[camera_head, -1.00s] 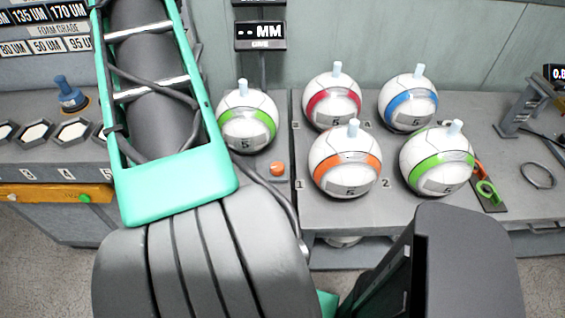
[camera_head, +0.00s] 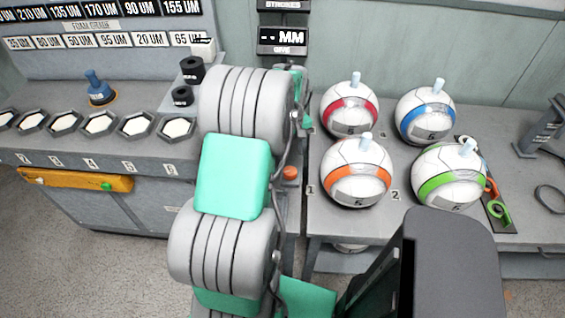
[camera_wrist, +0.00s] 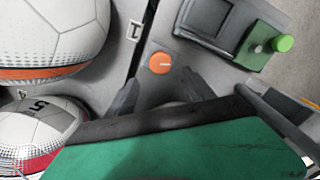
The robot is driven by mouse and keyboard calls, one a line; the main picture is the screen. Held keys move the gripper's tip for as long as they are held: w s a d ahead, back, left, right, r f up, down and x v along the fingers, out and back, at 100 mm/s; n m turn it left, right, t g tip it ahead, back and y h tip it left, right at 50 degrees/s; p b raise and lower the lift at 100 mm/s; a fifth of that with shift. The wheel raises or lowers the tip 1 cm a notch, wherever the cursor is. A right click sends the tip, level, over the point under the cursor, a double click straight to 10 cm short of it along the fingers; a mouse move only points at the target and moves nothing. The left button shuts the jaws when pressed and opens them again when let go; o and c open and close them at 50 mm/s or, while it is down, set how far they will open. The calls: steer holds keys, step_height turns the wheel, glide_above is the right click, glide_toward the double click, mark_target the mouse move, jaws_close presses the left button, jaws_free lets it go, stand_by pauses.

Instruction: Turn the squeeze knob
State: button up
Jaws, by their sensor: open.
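A small round orange knob (camera_head: 290,173) sits on the grey bench just right of my arm in the head view. In the wrist view the same orange knob (camera_wrist: 160,63) shows from above with a pale line across its face. My gripper (camera_wrist: 160,92) is open and empty, with its two dark fingers apart, one to each side below the knob in the picture. The fingers look apart from the knob. In the head view my arm hides the gripper. I cannot read which control is the squeeze knob.
Balls with orange (camera_head: 357,172), red (camera_head: 350,110), blue (camera_head: 426,115) and green (camera_head: 449,177) bands stand on the bench at right. A display (camera_head: 283,40) hangs behind.

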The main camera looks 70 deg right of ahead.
mark_target(290, 170)
steer(key=shift+s+a+f, duration=0.15)
steer(key=shift+f, duration=0.25)
step_height(290, 170, down, 7)
steer(key=shift+f+p, duration=0.1)
steer(key=shift+p, duration=0.2)
steer(key=shift+c, duration=0.2)
jaws_close()
